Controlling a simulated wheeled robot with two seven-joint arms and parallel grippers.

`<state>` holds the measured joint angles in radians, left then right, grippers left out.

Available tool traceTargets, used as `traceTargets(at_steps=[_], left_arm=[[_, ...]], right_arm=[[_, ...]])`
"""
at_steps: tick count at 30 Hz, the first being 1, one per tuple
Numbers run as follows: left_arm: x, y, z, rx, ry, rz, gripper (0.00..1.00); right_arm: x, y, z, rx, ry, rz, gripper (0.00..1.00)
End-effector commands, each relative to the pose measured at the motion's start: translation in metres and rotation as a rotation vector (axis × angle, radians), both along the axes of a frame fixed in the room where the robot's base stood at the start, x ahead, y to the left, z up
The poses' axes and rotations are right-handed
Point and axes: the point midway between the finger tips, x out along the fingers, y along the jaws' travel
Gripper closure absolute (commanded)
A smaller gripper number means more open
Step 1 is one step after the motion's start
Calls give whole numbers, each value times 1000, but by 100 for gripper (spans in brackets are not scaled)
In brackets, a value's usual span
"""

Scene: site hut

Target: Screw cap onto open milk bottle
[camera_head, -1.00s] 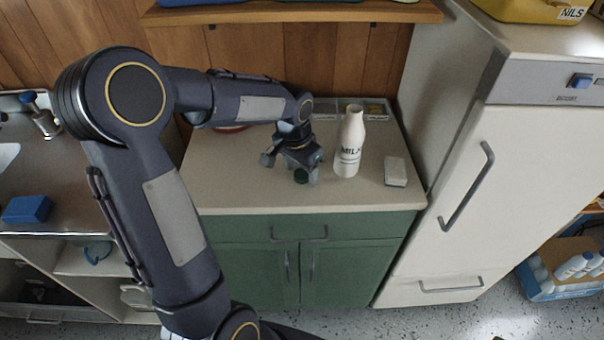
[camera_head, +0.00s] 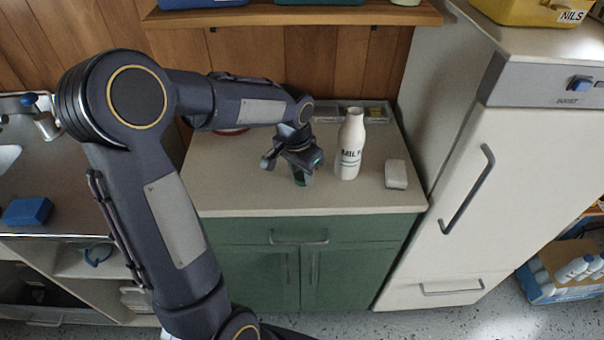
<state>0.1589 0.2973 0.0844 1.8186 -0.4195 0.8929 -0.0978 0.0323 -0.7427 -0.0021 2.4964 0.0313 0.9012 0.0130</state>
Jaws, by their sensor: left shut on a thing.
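The white milk bottle (camera_head: 350,150) with dark lettering stands upright on the pale counter, its open neck uncapped. My left gripper (camera_head: 302,178) points down just left of the bottle, apart from it. It is shut on a small green cap (camera_head: 300,182), which is mostly hidden by the fingers. My right gripper is out of view.
The pale counter (camera_head: 250,190) sits on a green cabinet. A small white block (camera_head: 396,174) lies right of the bottle. Grey trays (camera_head: 376,112) stand behind it. A tall white fridge (camera_head: 480,180) bounds the right, and a shelf (camera_head: 300,15) hangs above the back.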

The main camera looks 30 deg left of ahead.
Motion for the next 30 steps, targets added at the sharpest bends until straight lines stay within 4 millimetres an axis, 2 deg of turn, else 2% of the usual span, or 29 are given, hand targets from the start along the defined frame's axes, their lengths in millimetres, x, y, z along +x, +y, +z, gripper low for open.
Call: traceTargets(at_steps=[5, 10, 14, 18, 24, 30], left_arm=[[1, 0, 10, 0, -3, -1, 86], [1, -1, 35, 0, -6, -1, 86], [-2, -26, 61, -1, -7, -6, 86], [-7, -54, 94, -1, -7, -7, 86], [-14, -102, 113, 0, -3, -7, 86], [-18, -130, 125, 0, -1, -4, 86]], right_arm=[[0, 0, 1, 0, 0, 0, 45], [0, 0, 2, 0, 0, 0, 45], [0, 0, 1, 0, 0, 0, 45], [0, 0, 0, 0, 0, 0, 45], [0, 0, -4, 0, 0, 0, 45], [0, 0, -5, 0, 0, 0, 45]])
